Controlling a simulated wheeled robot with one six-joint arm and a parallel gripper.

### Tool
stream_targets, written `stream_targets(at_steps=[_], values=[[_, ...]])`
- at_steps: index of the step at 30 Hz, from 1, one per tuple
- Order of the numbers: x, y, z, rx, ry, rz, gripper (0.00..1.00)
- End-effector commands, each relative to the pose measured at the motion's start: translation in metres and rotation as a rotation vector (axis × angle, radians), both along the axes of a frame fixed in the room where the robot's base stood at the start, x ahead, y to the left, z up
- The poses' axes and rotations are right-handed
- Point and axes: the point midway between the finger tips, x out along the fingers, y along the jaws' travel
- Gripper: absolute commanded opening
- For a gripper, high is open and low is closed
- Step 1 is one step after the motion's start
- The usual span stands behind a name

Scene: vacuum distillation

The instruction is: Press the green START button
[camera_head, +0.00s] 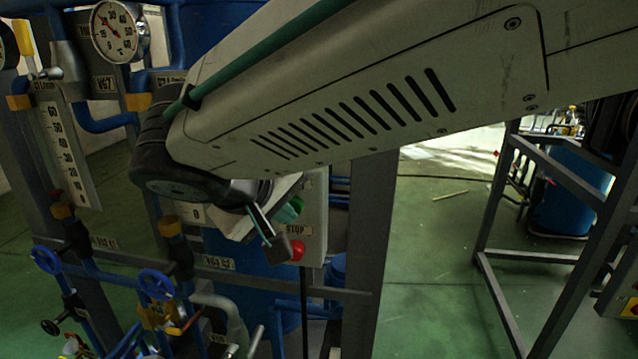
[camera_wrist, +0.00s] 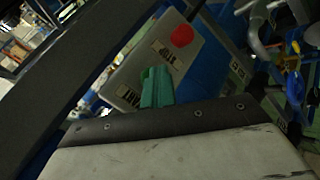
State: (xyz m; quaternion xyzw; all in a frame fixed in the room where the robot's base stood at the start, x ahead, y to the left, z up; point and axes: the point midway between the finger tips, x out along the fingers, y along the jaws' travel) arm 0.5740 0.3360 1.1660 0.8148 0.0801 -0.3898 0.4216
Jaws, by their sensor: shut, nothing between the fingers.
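The green START button (camera_head: 289,209) shows in the head view on the front of a pale control box (camera_head: 316,215), above the round red STOP button (camera_head: 297,250). My gripper (camera_head: 275,243) is shut and empty, close in front of the box and just left of the buttons. It partly covers the green button. Whether it touches the button cannot be told. In the wrist view, a green shape (camera_wrist: 157,87) stands just beyond my gripper's edge, beside the START label; button and fingertips are hard to tell apart there. The red button (camera_wrist: 182,36) shows farther up.
A grey metal frame (camera_head: 371,230) stands right of the box. Pipes and blue valve wheels (camera_head: 156,284) lie low on the left, with a round gauge (camera_head: 116,32) above. Open green floor (camera_head: 430,260) lies to the right, before another frame (camera_head: 505,305).

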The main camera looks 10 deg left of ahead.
Motion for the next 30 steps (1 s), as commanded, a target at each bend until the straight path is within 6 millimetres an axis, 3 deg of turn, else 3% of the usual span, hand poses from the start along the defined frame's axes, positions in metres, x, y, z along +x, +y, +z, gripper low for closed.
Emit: stream_targets(at_steps=[30], values=[[0.011, -0.002, 0.001, 0.000, -0.003, -0.002, 0.00]])
